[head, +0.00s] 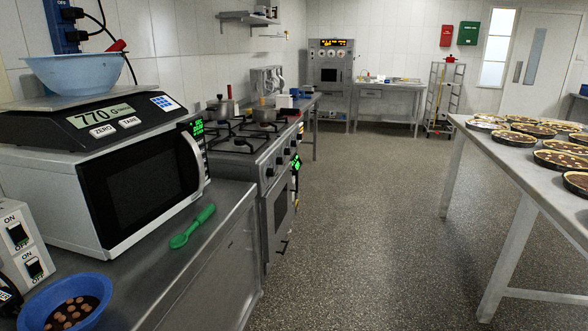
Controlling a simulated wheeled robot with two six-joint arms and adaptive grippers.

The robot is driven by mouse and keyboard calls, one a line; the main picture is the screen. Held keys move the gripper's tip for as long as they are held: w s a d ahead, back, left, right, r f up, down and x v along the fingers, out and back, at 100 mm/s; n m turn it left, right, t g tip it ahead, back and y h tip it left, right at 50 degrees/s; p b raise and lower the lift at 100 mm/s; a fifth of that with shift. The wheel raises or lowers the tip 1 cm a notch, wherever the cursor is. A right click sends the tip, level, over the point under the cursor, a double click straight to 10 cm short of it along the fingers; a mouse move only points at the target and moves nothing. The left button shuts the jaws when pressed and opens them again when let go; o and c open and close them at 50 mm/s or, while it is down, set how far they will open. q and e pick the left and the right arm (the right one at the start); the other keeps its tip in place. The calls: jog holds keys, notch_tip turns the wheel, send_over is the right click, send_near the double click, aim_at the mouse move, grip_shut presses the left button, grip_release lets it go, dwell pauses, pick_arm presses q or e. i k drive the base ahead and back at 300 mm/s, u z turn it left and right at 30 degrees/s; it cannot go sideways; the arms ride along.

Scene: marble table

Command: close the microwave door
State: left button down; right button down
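The white microwave (45,195) stands on the metal counter at the left, with a scale on top of it. Its door (140,190) has a dark window and a white curved handle (194,162) on the right side. The door looks flush with the body or nearly so; I cannot tell whether a small gap is left. The green display (197,128) shows beside the handle's top. Neither of my grippers is in view.
A scale (105,118) bears a blue bowl (85,72). A green spoon (193,226) and another blue bowl (68,303) with brown contents lie before the microwave. A stove (240,150) stands beyond. Pies (513,139) cover the right table. The middle floor is clear.

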aim_at(130, 191)
jog(key=z, duration=0.25)
jog(key=i, duration=1.1)
jog(key=u, duration=1.1)
